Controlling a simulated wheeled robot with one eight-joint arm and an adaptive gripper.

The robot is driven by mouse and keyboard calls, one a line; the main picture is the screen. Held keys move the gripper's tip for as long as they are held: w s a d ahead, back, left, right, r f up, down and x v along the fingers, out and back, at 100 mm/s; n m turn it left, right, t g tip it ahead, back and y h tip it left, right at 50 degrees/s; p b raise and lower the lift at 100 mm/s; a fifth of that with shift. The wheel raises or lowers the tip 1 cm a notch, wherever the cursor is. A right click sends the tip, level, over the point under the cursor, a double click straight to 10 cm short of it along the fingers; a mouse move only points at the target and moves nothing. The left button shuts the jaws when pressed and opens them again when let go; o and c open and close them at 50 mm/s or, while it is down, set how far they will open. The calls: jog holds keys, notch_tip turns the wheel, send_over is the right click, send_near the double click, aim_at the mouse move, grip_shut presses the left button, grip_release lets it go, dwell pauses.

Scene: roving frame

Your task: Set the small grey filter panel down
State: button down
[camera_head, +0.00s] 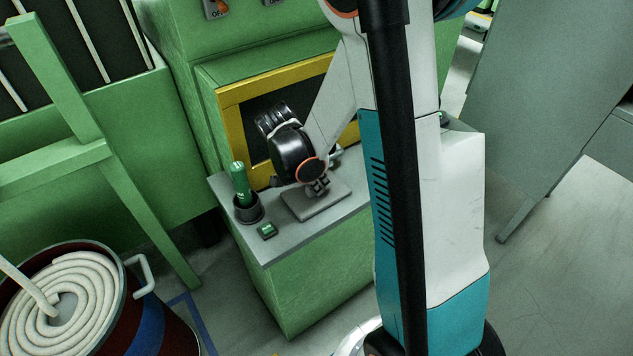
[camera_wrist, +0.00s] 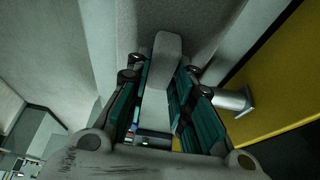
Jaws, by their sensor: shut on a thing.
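The small grey filter panel (camera_head: 308,207) is a flat slab at the grey top (camera_head: 290,243) of a green cabinet, below a yellow-framed dark opening. My gripper (camera_head: 318,187) points down over it and is shut on it. The panel lies level on the top or just above it; I cannot tell which. In the wrist view, a light grey upright part (camera_wrist: 166,50) sits between the teal fingers of my gripper (camera_wrist: 158,82). The panel's far side is partly hidden by my gripper.
A green cylinder (camera_head: 240,182) stands in a dark cup (camera_head: 248,212) left of the panel. A small green box (camera_head: 267,230) lies nearer the front edge. The yellow frame (camera_head: 232,128) rises close behind. A drum with coiled hose (camera_head: 150,325) stands lower left.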

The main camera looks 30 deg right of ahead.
jog(key=c, duration=1.4)
grip_release()
jog(key=shift+f, duration=0.1)
jog(key=p+v, duration=0.4)
jog(key=v, duration=0.7)
jog(key=shift+s+a+r+n+t+y, duration=0.75)
jog(key=shift+s+a+r+n+t, duration=0.7)
jog(key=shift+s+r+n, duration=1.15)
jog(key=shift+s+a+r+n+t+y, duration=0.8)
jog(key=shift+s+a+r+n, duration=1.05)
jog(key=shift+n, duration=1.4)
jog(key=shift+s+a+r+n+t+y, duration=0.65)
jog(key=shift+s+a+r+n+t, duration=0.9)
jog(key=shift+r+n, duration=1.25)
jog(key=shift+s+a+f+g, duration=0.2)
jog(key=shift+s+g, duration=0.1)
jog(key=shift+s, duration=0.1)
